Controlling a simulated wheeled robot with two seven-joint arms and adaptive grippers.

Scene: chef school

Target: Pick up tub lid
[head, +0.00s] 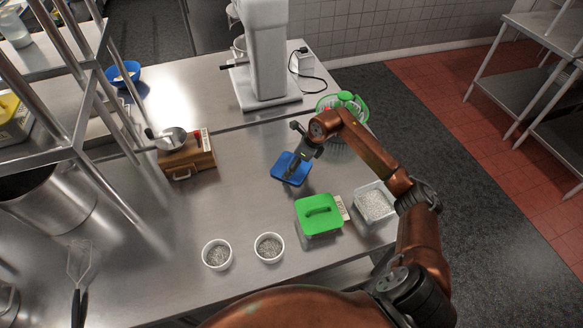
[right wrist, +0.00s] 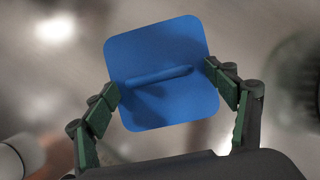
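A blue square tub lid (head: 291,168) with a raised bar handle appears on the steel table in the head view. It fills the middle of the right wrist view (right wrist: 162,72). My right gripper (head: 300,157) is over the lid, pointing down at it. In the right wrist view its two fingers (right wrist: 165,80) are spread wide, one at each side of the lid, with the handle between them. Contact with the lid's edges cannot be told. A green lid (head: 319,207) with a handle sits on a tub beside it. My left gripper is not in view.
A white tub of pale grains (head: 373,204) stands right of the green-lidded tub. Two small white bowls (head: 217,255) are at the front. A wooden box (head: 187,160), a white mixer (head: 265,50) and a green colander (head: 351,103) stand around. The table's middle left is clear.

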